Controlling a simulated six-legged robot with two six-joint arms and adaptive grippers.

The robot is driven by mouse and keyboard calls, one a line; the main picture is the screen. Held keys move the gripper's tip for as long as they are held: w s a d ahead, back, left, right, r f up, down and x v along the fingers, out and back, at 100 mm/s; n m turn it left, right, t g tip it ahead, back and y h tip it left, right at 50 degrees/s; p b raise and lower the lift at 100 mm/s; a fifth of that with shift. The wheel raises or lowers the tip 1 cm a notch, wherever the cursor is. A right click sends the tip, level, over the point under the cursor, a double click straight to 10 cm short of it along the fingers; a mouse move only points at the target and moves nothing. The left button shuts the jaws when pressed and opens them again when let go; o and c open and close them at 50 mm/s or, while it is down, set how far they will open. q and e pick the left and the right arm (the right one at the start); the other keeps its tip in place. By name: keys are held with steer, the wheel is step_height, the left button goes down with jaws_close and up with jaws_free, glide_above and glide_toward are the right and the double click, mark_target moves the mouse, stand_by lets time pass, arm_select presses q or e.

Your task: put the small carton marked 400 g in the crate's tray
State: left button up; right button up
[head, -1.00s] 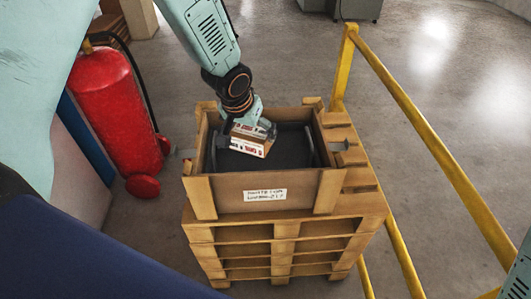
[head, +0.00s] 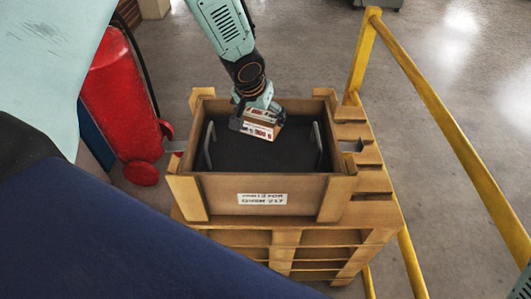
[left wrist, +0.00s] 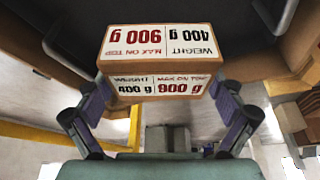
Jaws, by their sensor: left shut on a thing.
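The small carton (head: 262,127) is brown with white labels. The crate's dark tray (head: 265,158) has a metal handle at each side and looks empty. I cannot tell whether the carton touches the tray. My right gripper is not in view.
The crate stands on stacked wooden pallets (head: 375,205). A yellow rail (head: 440,110) runs along the right. A red fire extinguisher (head: 118,100) stands at the left.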

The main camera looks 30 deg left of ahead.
arm_select(q)
steer(key=shift+w+d+f, duration=0.1)
steer(key=shift+w+d, duration=0.05)
steer(key=shift+d, duration=0.05)
steer(key=shift+w+d+f+b, duration=0.1)
steer(key=shift+d+f+b, duration=0.05)
steer(key=shift+f+b, duration=0.2)
steer(key=f+b, duration=0.2)
steer(key=f, duration=0.1)
steer(key=f+b, duration=0.2)
steer(key=shift+a+f, duration=0.2)
steer(key=shift+a, duration=0.1)
steer(key=shift+d+f+b, duration=0.15)
steer(key=shift+d+b, duration=0.1)
steer(key=shift+b, duration=0.05)
steer(key=shift+d+f+b, duration=0.1)
steer(key=shift+f+b, duration=0.2)
steer(key=f, duration=0.1)
steer(key=f+b, duration=0.2)
steer(key=shift+a, duration=0.25)
steer(key=shift+d, duration=0.15)
